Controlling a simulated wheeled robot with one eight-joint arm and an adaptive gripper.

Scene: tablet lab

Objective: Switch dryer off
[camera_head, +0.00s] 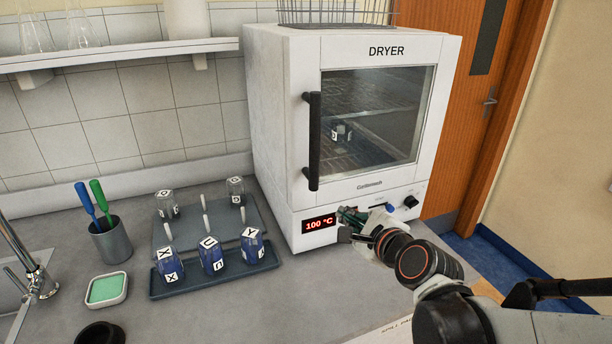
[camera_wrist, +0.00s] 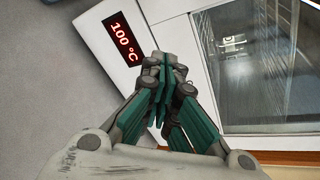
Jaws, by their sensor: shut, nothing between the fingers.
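The white dryer (camera_head: 275,120) stands on the counter with its glass door shut. Its red display (camera_head: 319,223) reads 100 °C; the display (camera_wrist: 122,38) also shows in the wrist view. On the panel's right side are a blue button or light (camera_head: 390,207) and a black knob (camera_head: 410,202). A container with a letter (camera_head: 341,132) is visible inside through the glass. My gripper (camera_head: 345,222) is shut and empty, in front of the lower panel just right of the display. In the wrist view the closed green fingers (camera_wrist: 163,75) overlap the panel; contact cannot be told.
Left of the dryer, a front tray (camera_head: 160,287) holds blue lettered containers and a rear tray (camera_head: 190,233) holds clear ones. A cup with tools (camera_head: 112,241) and a green sponge dish (camera_head: 106,289) stand further left. A wire basket (camera_head: 335,12) sits atop the dryer.

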